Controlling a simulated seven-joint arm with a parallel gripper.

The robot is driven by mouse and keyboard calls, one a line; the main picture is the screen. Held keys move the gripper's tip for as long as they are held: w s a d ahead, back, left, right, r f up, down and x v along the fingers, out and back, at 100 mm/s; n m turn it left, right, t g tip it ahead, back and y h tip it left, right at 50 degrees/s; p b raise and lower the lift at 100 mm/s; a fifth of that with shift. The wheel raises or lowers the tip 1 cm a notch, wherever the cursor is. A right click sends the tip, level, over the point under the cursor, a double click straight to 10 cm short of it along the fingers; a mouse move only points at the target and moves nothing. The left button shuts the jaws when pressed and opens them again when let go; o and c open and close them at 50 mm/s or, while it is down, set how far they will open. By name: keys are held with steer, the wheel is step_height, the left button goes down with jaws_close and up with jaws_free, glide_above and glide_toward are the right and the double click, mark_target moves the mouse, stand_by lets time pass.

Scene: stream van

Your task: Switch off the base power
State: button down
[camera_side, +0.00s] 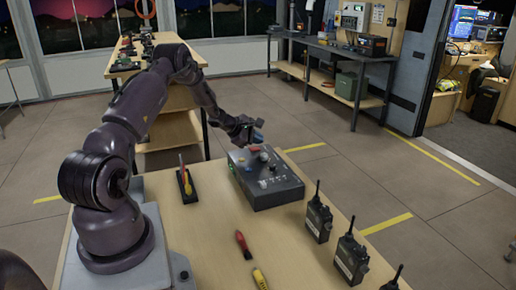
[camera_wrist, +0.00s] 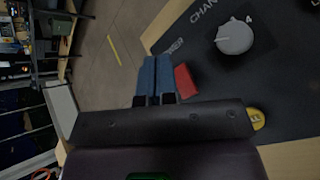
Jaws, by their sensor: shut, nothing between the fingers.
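The base is a dark grey control box (camera_side: 285,192) on the near wooden table. Its red power switch (camera_side: 254,150) is at the far edge of the top. In the wrist view the red switch (camera_wrist: 186,81) lies beside partly hidden lettering that ends in "WER". My gripper (camera_side: 260,138) is above that far edge. In the wrist view its blue fingertips (camera_wrist: 157,68) are together and empty, just left of the switch. I cannot tell whether they touch it. Which way the switch is tipped is not clear.
A grey knob (camera_wrist: 235,36) and a yellow button (camera_wrist: 257,119) are close to the switch. Several radios, such as one radio (camera_side: 318,220), stand at the table's right. A red-handled tool (camera_side: 243,245) lies in front. The floor beyond the box is open.

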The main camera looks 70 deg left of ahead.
mark_target(255, 149)
steer(key=shift+r, duration=0.2)
steer(key=shift+s+r, duration=0.15)
steer(key=shift+r, duration=1.1)
steer(key=shift+s+r, duration=0.15)
steer(key=shift+r, duration=1.1)
steer(key=d+f+m, duration=0.1)
steer(key=s+d+f+m+g+h, duration=0.1)
steer(key=shift+s+d, duration=0.25)
steer(key=shift+d, duration=0.1)
steer(key=shift+s+d+r+m+g+h, duration=0.15)
steer(key=shift+s+d+m+h, duration=0.2)
steer(key=shift+d, duration=0.25)
steer(key=shift+s+d+r+m+g+h, duration=0.15)
steer(key=shift+d+m+h, duration=0.1)
steer(key=shift+d+m, duration=0.25)
steer(key=s+d+r+m+g+h, duration=0.1)
steer(key=s+d+r+m+g, duration=0.1)
steer(key=d+r+m, duration=0.5)
steer(key=s+d+r+m+g+h, duration=0.1)
steer(key=s+d+r+m+g, duration=0.2)
steer(key=d, duration=0.8)
steer(key=s+d+r+m+y, duration=0.1)
steer(key=s+d+r+m, duration=0.5)
steer(key=d, duration=0.3)
steer(key=s+d+r+m+t+y, duration=0.1)
steer(key=s+d+r+m+y, duration=0.1)
steer(key=s+d+r+m, duration=0.5)
steer(key=shift+s+d+m+t, duration=0.3)
steer(key=shift+s+d+m, duration=0.25)
steer(key=shift+d+m, duration=0.3)
